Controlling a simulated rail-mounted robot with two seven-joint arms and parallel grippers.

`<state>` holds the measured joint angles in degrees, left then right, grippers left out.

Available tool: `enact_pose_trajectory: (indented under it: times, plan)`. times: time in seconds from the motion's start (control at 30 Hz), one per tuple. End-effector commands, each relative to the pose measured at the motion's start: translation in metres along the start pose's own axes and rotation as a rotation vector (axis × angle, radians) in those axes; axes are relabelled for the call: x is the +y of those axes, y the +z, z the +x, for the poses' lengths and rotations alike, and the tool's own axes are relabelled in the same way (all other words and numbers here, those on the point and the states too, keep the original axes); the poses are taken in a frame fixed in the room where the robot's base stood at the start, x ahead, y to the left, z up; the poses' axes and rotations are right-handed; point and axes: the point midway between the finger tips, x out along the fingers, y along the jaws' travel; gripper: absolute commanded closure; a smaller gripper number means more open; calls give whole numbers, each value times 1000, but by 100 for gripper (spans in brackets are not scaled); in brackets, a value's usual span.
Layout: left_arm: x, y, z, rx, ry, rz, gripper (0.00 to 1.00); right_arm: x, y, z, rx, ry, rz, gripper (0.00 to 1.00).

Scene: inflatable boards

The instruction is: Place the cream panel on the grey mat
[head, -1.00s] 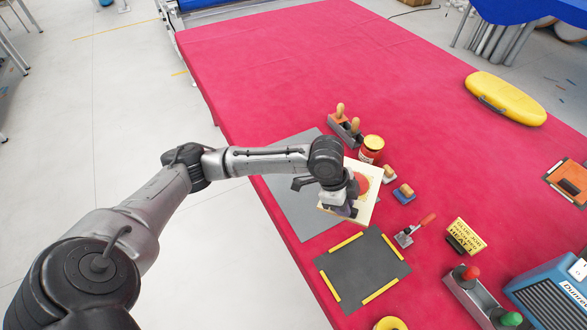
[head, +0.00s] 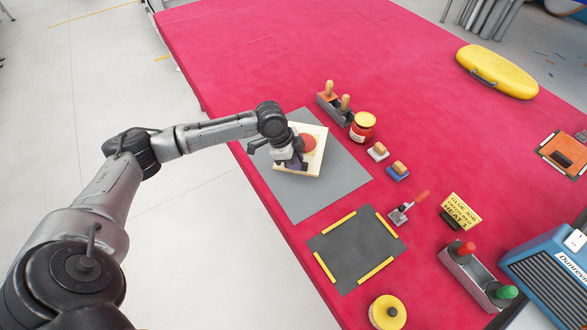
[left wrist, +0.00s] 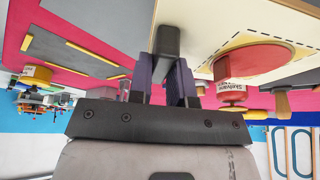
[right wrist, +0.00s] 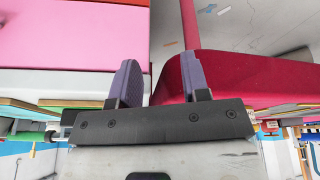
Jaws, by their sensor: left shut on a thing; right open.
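The cream panel (head: 315,153), with a red disc on it, is over the far part of the light grey mat (head: 330,190). I cannot tell whether it touches the mat. My left gripper (head: 290,162) is at the panel's left side and hides part of it. In the left wrist view the left gripper (left wrist: 165,75) is shut on a dark block at the cream panel (left wrist: 225,40), whose red disc and dashed line show. My right gripper (right wrist: 160,80) is open and empty in the right wrist view, and is out of the head view.
A dark board with yellow strips (head: 357,250) lies nearer on the red table (head: 250,60). A red jar (head: 362,127), a tool box with wooden handles (head: 334,107) and small blocks (head: 398,171) stand right of the mat. The table's far part is largely clear.

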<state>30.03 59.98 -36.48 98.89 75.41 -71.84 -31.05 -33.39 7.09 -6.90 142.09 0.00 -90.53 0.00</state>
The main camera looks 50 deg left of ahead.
Motion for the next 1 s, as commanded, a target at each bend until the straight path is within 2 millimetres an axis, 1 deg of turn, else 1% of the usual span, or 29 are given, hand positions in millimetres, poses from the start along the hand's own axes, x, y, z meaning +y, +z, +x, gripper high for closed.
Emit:
enact_pose_trajectory:
  times: [0.17, 0.27, 0.5, 0.57, 0.97, 1.0]
  plan:
    - [-4, 6, 1, 3, -2, 0, 100, -1, 0, 1, 1, -3, 4, 57]
    - [-4, 8, 6, 2, -1, 0, 100, -2, 0, 3, 2, -5, 6, 57]
    - [-3, 20, 34, 1, 0, -1, 100, -2, 2, 11, 4, -5, 8, 57]
    - [-3, 21, 38, 1, -1, -1, 100, -2, 2, 12, 4, -5, 8, 57]
    - [-3, 22, 40, 2, -2, 1, 100, 0, 2, 10, 3, 0, 1, 57]
    - [-3, 22, 41, 1, -1, 1, 78, 0, 2, 10, 3, 1, 0, 57]
